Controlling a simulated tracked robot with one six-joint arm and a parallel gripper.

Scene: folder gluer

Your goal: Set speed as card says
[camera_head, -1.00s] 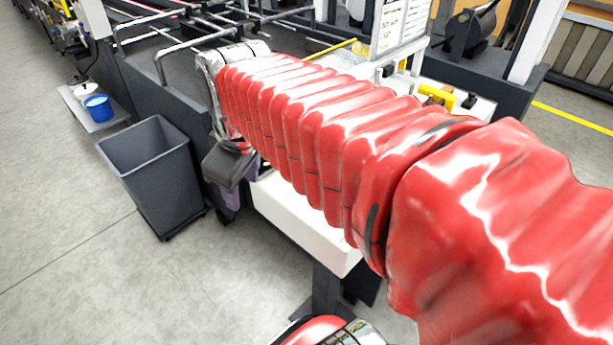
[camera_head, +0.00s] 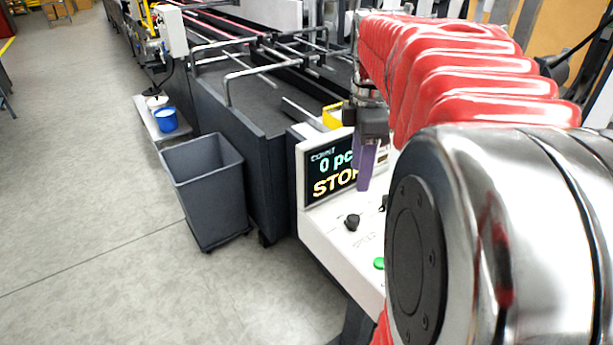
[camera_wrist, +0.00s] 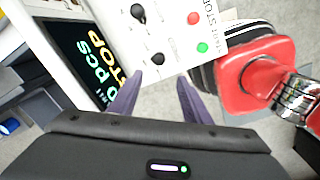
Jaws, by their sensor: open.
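The white control panel (camera_head: 330,239) carries a lit screen (camera_head: 320,190) reading "0 pc" and STOP. A black knob (camera_head: 351,221) sits beside a faint label that seems to read SPEED; it also shows in the wrist view (camera_wrist: 157,59). A second black knob (camera_wrist: 138,12) stands beyond it. Their pointer settings are too small to read. A green button (camera_wrist: 202,47) and a red button (camera_wrist: 190,46) are beside them. My gripper (camera_wrist: 158,85) is open and empty above the panel, its purple fingers apart and close to the nearer knob. I cannot make out a card now.
A dark grey bin (camera_head: 207,190) stands on the floor left of the machine. A blue pot (camera_head: 165,120) is on a low shelf behind it. Metal rails (camera_head: 255,72) run along the machine bed. Open grey floor lies at the left.

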